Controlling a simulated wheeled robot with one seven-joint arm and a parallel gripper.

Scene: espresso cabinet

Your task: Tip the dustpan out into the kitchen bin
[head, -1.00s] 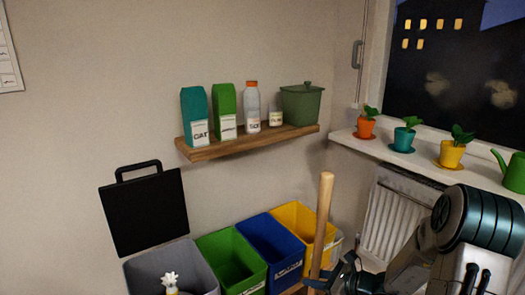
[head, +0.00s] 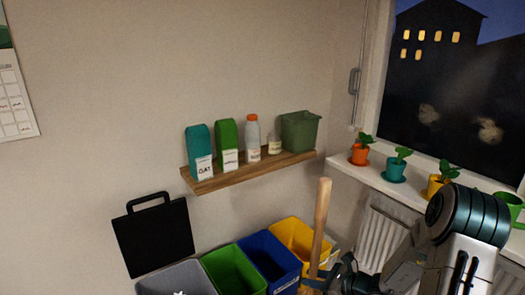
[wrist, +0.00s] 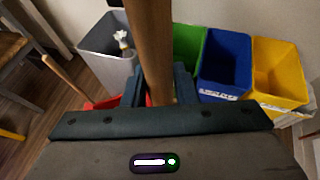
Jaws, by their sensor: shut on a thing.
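My gripper (head: 335,281) is shut on an upright wooden handle (head: 319,225), low at the right of the head view. In the wrist view, the handle (wrist: 150,45) runs up between the fingers of my gripper (wrist: 160,86). Red parts (wrist: 105,103) show below and behind the fingers, perhaps the dustpan; its pan and load are hidden. The grey bin (head: 165,281) stands left of the handle with its black lid (head: 153,236) raised against the wall. In the wrist view, the grey bin (wrist: 92,45) has a whitish thing (wrist: 122,40) at its mouth.
Open green (head: 232,275), blue (head: 270,263) and yellow (head: 298,240) bins stand in a row right of the grey one. A wooden shelf (head: 215,182) with cartons and jars hangs above. Potted plants line the windowsill (head: 375,180). Another wooden stick (wrist: 62,72) and a chair (wrist: 12,45) are left in the wrist view.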

